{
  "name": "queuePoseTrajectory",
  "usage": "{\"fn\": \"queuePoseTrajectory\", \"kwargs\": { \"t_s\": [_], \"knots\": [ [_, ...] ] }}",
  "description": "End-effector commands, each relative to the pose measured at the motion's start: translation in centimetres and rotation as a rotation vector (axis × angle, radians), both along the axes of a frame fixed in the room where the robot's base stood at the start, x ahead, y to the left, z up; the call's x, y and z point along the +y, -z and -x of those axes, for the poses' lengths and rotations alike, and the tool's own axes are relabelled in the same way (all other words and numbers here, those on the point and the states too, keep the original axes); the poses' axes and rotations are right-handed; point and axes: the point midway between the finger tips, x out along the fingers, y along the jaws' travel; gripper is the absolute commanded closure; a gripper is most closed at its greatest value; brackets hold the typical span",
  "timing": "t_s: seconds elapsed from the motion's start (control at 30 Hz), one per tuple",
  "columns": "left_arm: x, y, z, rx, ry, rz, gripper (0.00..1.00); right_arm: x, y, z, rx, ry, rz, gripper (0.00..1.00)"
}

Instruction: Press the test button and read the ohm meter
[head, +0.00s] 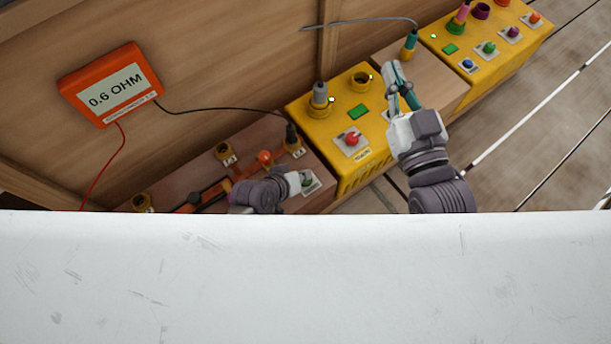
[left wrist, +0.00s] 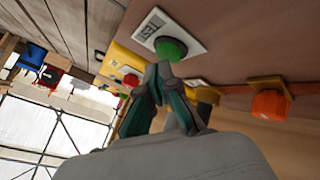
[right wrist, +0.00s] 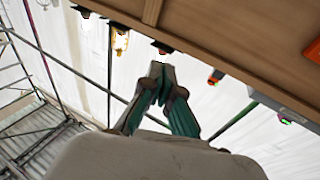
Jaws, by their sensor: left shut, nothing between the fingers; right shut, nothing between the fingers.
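The orange ohm meter (head: 110,85) leans at the upper left of the head view and its screen reads "0.6 OHM". The green test button (left wrist: 171,48) sits on a white plate marked TEST in the left wrist view. My left gripper (left wrist: 160,72) is shut and empty, its tips right at the button's edge; I cannot tell whether they touch it. In the head view my left gripper (head: 304,178) partly covers the button. My right gripper (head: 393,72) is shut and empty over the wooden block between the yellow boxes.
A red cable and a black cable leave the meter; the black one ends at a black plug (head: 291,134). Yellow boxes (head: 345,125) with buttons and sockets stand to the right. A teal plug (head: 409,45) is close beside my right gripper. A white surface fills the foreground.

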Motion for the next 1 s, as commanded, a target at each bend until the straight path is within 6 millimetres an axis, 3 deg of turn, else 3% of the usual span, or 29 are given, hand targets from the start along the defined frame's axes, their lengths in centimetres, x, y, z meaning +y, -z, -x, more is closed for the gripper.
{"fn": "queuePoseTrajectory", "kwargs": {
  "t_s": [0.7,1.0],
  "knots": [
    [0.0,-0.9,0.0,-0.001,-0.001,0.0,1.0,-0.7,4.1,0.3,0.239,0.016,0.062,1.0],
    [0.0,-0.8,0.0,-0.001,-0.001,0.0,1.0,-0.8,4.4,0.3,0.254,0.017,0.065,1.0]
  ]
}}
